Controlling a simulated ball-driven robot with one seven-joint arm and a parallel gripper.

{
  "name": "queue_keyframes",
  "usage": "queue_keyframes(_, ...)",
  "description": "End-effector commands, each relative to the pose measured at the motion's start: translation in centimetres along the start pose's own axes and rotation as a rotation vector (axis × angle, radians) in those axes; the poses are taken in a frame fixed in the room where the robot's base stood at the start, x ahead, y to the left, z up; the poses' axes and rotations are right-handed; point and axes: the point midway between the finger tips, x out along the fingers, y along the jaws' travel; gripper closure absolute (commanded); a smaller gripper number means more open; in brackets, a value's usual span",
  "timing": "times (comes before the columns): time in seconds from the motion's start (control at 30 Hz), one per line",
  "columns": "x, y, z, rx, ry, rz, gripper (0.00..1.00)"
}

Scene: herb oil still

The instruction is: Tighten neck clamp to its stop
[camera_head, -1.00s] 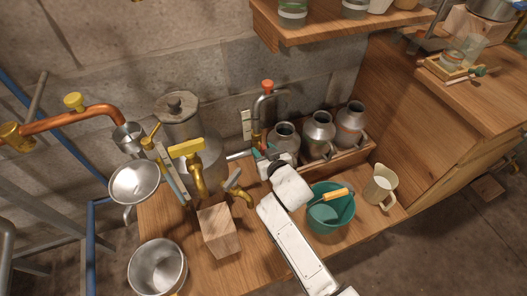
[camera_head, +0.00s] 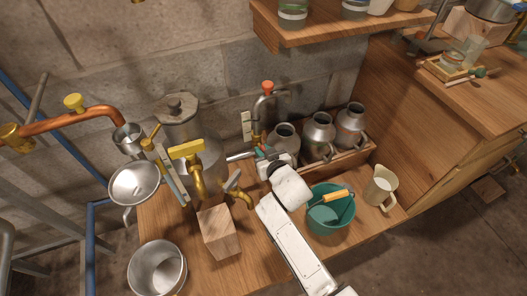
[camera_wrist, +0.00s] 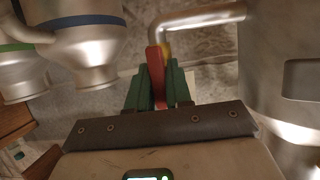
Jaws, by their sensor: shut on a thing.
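My gripper (camera_wrist: 153,88) has green fingers in the wrist view and is shut on a red lever (camera_wrist: 155,72). The lever stands upright between the fingers, beside a bent metal pipe (camera_wrist: 205,19) with a bit of yellow showing behind it. In the head view my gripper (camera_head: 268,154) is at the end of the short metal pipe (camera_head: 240,156) from the grey lidded still (camera_head: 205,150). The red lever is hidden there by my gripper. I cannot tell for certain that the lever belongs to the neck clamp, or how far it is turned.
Metal cans (camera_head: 318,132) stand in a wooden crate (camera_head: 340,157) right of my gripper. A tap with an orange knob (camera_head: 267,86) rises behind it.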

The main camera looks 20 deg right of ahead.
Motion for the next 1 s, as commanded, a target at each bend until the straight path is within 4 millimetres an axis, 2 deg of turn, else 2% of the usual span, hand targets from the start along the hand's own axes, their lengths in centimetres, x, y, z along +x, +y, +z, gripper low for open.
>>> queue_keyframes(0.63, -0.08, 0.29, -0.13, 0.262, -0.001, -0.106, 1.0)
queue_keyframes(1.0, 0.0, 0.13, 0.1, 0.29, -0.001, -0.121, 1.0)
